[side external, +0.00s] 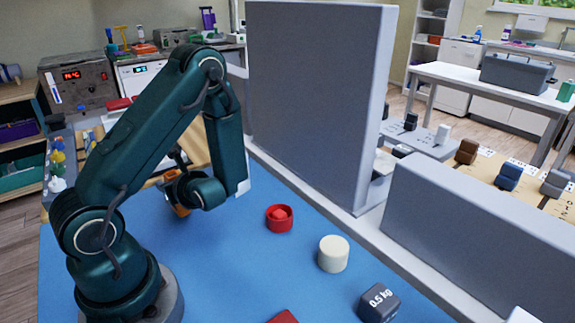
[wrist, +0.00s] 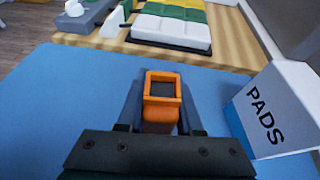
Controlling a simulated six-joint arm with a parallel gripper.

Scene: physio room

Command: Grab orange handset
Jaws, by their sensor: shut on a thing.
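The orange handset (wrist: 160,114) is between the two fingers of my gripper (wrist: 160,112) in the wrist view. It has an orange frame around a dark face. My gripper is shut on it. In the side external view, part of the orange handset (side external: 180,209) shows low beside my wrist, close to the blue mat (side external: 235,262). I cannot tell whether the handset touches the mat.
A white and blue PADS box (wrist: 268,112) stands right of my gripper. A wooden board with green, yellow and white pads (wrist: 172,28) lies beyond. A red bowl (side external: 279,218), a cream cylinder (side external: 333,254) and a 0.5 kg weight (side external: 378,302) sit on the mat. A tall grey panel (side external: 315,95) stands behind.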

